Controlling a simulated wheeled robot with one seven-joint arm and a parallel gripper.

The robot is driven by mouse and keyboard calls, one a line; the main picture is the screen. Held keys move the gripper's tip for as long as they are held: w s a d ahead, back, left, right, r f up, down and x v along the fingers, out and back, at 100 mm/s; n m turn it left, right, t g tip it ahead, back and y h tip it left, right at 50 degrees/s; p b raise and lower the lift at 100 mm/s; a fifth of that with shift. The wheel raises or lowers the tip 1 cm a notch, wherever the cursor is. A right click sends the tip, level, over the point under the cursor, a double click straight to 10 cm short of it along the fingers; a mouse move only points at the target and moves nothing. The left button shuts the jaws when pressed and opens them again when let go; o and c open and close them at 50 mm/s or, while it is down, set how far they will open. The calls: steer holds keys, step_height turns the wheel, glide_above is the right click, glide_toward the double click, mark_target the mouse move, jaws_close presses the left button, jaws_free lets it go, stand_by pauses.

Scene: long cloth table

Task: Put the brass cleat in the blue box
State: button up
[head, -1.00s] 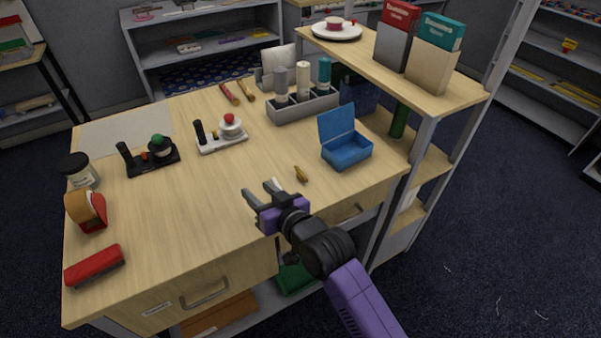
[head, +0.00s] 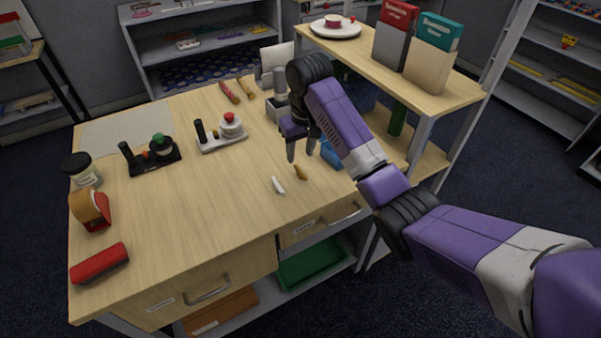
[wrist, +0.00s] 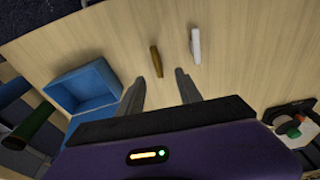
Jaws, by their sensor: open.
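The brass cleat (head: 300,172) lies on the wooden table near its front edge, beside a small white piece (head: 278,185). In the wrist view the brass cleat (wrist: 156,61) lies beyond my open fingers, roughly in line with the gap between them. My gripper (head: 300,155) is open, empty and pointing down above the table, just behind the cleat in the head view. The blue box (head: 331,153) is mostly hidden behind my arm in the head view. In the wrist view the open blue box (wrist: 88,86) stands left of my fingers.
The white piece (wrist: 195,45) lies close to the right of the cleat in the wrist view. A grey organiser (head: 283,108) stands behind my arm. A white-based stand (head: 222,140) and a black-based stand (head: 152,163) are to the left. The front middle of the table is clear.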

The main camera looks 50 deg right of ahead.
mark_target(301, 171)
steer(key=shift+w+d+f+p, duration=0.15)
steer(key=shift+f+p, duration=0.2)
steer(key=shift+f, duration=1.6)
steer(key=shift+w+d+f+p, duration=0.15)
steer(key=shift+f+p, duration=0.2)
steer(key=shift+f, duration=1.55)
steer(key=shift+s, duration=0.1)
jaws_close()
